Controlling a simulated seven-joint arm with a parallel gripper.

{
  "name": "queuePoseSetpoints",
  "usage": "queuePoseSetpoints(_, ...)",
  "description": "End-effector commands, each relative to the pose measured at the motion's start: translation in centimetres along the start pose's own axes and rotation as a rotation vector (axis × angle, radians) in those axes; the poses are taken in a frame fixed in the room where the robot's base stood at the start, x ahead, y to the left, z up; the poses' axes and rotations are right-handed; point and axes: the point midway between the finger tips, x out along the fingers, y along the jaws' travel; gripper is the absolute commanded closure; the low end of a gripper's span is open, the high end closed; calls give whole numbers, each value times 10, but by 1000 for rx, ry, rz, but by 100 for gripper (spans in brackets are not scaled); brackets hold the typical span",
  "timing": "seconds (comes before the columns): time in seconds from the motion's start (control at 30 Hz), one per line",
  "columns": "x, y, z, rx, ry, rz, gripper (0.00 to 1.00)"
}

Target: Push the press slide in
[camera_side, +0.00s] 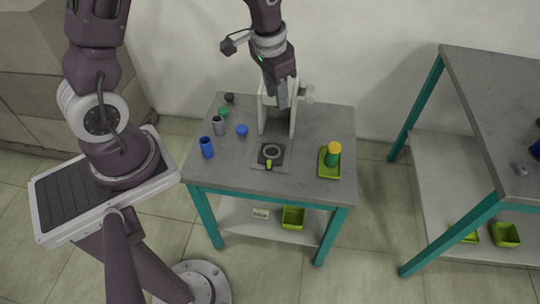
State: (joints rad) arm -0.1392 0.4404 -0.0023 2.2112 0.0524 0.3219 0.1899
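The press (294,118) is a pale upright frame at the back middle of the grey table. A dark slide plate (262,158) with a ring-shaped seat (272,151) lies at the front of the press, sticking out toward the table's front. A small bright green handle (269,165) is on its front edge. My gripper (283,103) points down at the press frame, above and behind the slide and apart from it. Its fingers overlap the frame in the picture; I cannot tell whether they are open or shut.
A green tray (323,172) holds a green piece with a yellow top (334,147) at the right. A blue cylinder (206,148), a grey cylinder (219,126) and small blue, green and dark caps (242,131) stand left. The table front is clear.

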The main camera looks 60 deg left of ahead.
Motion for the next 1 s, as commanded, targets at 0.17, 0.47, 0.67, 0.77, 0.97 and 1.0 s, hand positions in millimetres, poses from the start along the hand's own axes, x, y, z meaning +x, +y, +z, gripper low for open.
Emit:
queuePoseSetpoints(0.17, 125, -8, 18, 36, -117, 37, 66)
queuePoseSetpoints(0.47, 197, -6, 43, 56, -161, 60, 66)
queuePoseSetpoints(0.67, 235, -4, 49, 54, -161, 60, 66)
queuePoseSetpoints(0.77, 247, -3, 51, 55, -160, 60, 66)
queuePoseSetpoints(0.97, 253, -3, 51, 55, -158, 59, 66)
queuePoseSetpoints(1.0, 253, -3, 51, 55, -158, 59, 66)
